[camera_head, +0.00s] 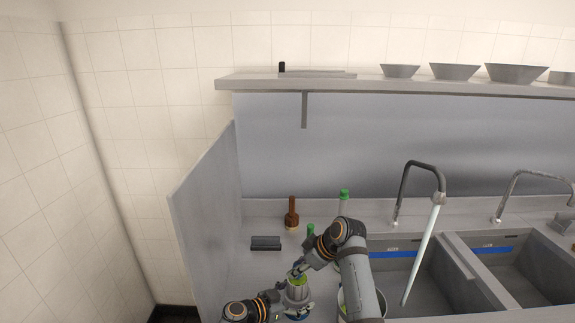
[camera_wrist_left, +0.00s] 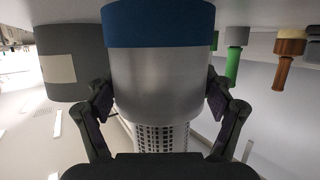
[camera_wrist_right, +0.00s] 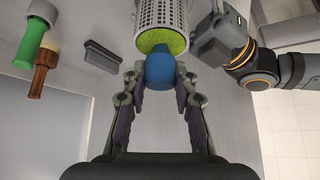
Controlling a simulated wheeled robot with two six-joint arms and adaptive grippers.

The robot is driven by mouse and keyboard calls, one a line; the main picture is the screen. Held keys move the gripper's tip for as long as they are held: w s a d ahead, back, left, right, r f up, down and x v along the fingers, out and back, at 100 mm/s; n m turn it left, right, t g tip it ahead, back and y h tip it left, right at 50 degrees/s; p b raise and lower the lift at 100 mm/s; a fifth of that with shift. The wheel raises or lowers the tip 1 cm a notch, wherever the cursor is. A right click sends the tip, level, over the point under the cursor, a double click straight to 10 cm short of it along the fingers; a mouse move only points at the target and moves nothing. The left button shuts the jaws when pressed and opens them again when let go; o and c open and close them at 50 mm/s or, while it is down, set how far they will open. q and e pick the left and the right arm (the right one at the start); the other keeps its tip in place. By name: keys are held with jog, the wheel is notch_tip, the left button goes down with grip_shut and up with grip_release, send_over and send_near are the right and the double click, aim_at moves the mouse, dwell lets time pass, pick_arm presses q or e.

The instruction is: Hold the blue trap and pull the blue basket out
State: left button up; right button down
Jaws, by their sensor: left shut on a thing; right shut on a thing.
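The trap, a metal cylinder (camera_wrist_left: 160,75) with a blue base (camera_wrist_left: 160,24), stands at the bottom of the head view (camera_head: 297,294). My left gripper (camera_wrist_left: 160,94) is shut around its metal body. A perforated metal basket (camera_wrist_left: 160,135) sticks out of the trap's top end. In the right wrist view the basket (camera_wrist_right: 160,14) holds yellow-green stuff (camera_wrist_right: 160,41) and has a blue knob (camera_wrist_right: 160,70). My right gripper (camera_wrist_right: 161,80) is shut on this knob, above the trap in the head view (camera_head: 298,270). The basket's lower part is hidden inside the trap.
A brown-handled tool (camera_head: 291,213), a dark grey block (camera_head: 265,243) and a green-topped bottle-like item (camera_head: 344,196) stand behind on the counter. A grey cylinder with a pale label (camera_wrist_left: 72,70) is close beside the trap. Sinks (camera_head: 385,285) lie to the right.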

jog(key=shift+r, duration=3.1)
pick_arm(q)
jog(key=o, duration=1.2)
jog(key=v, duration=1.2)
pick_arm(e)
jog(key=shift+f, duration=0.1)
